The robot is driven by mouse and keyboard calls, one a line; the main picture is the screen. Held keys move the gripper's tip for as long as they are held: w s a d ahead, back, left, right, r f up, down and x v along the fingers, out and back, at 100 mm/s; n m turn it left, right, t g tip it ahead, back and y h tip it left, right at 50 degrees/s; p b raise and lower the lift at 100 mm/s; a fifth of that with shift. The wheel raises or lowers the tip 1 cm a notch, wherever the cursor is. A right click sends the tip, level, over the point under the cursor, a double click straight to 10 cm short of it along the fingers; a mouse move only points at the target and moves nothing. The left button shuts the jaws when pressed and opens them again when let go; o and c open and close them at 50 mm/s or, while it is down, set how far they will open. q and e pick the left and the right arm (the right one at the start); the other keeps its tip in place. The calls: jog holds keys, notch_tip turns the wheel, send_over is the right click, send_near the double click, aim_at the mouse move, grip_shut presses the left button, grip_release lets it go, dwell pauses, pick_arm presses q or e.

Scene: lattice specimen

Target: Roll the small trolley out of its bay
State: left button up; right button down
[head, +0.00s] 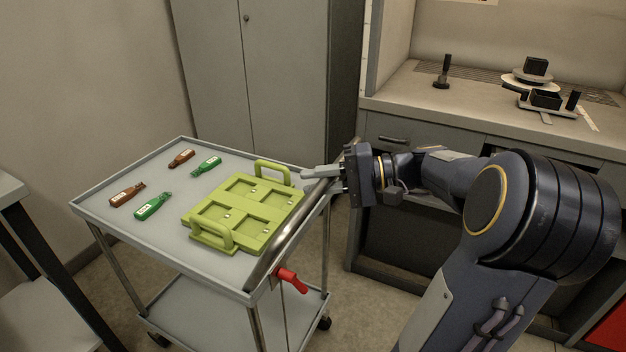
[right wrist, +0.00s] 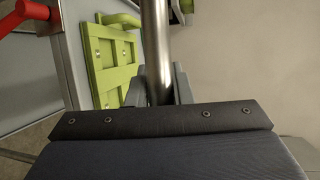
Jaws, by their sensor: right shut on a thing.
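The small trolley (head: 160,244) stands left of centre in the head view, a grey two-shelf cart on castors. Its metal push handle (head: 290,236) runs along its right side and also shows in the right wrist view (right wrist: 157,45). My right gripper (head: 318,173) reaches in from the right at the handle's far end. In the right wrist view the handle bar passes between its fingers, and they are shut on it. A red lever (head: 292,280) sits at the trolley's near right corner. My left gripper is not in view.
On the trolley top lie a green tray with two handles (head: 262,220) and several small brown and green bottles (head: 153,206). A grey cabinet (head: 270,75) stands behind. A workbench (head: 410,100) is at the right. A table (head: 12,190) stands close at the left.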

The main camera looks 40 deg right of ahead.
jog(key=c, duration=1.3)
grip_release()
jog(key=shift+s+d, duration=0.1)
jog(key=p+v, duration=0.1)
jog(key=v, duration=0.6)
jog(key=shift+s+d, duration=0.15)
jog(key=shift+r, duration=0.1)
